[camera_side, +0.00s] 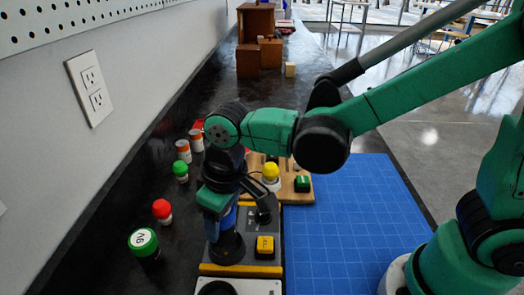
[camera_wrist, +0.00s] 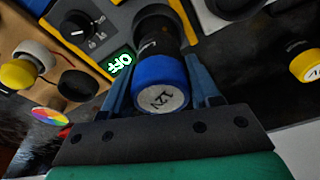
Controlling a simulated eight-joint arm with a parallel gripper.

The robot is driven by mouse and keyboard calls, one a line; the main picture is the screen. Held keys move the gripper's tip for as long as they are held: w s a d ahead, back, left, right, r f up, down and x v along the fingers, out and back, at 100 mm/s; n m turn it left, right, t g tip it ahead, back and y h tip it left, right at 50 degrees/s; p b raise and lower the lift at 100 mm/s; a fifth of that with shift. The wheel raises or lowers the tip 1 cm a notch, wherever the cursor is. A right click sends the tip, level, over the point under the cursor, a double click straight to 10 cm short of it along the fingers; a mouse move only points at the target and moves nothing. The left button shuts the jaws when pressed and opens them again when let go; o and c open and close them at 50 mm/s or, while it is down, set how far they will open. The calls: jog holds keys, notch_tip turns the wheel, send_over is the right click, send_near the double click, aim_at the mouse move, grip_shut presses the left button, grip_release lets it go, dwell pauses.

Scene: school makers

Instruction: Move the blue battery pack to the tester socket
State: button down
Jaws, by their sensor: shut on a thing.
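The blue battery pack (camera_wrist: 160,82) has a blue cap with a label that looks like 12V and a dark body. In the wrist view it stands between the two blue fingers of my gripper (camera_wrist: 160,92), which is shut on the cap. In the side view my gripper (camera_side: 222,205) points down over the grey-and-yellow tester (camera_side: 276,222), and a blue patch of the pack (camera_side: 229,217) shows beside the fingers. A black round part (camera_side: 226,249) lies under it on the tester. I cannot tell whether the pack is seated in the socket.
A green-capped battery (camera_side: 144,243), a red-capped one (camera_side: 162,210) and a small green-capped one (camera_side: 181,171) stand left on the dark bench. A wooden board (camera_side: 298,195) with a yellow knob (camera_side: 270,171) stands behind the tester. The blue mat (camera_side: 350,220) is clear at right.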

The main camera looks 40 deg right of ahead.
aim_at(224, 229)
jog(key=shift+f, duration=1)
jog(key=shift+f, duration=0.55)
dwell(0.5)
jog(key=shift+c, duration=2.4)
grip_release()
jog(key=shift+s+d+r, duration=0.1)
jog(key=shift+s+r, duration=0.15)
jog(key=shift+r, duration=1.55)
jog(key=shift+s+d+r, duration=0.15)
jog(key=shift+s+r, duration=0.1)
jog(key=shift+r, duration=1.6)
jog(key=shift+s+d+r, duration=0.1)
jog(key=shift+s+r, duration=0.15)
jog(key=shift+r, duration=1.55)
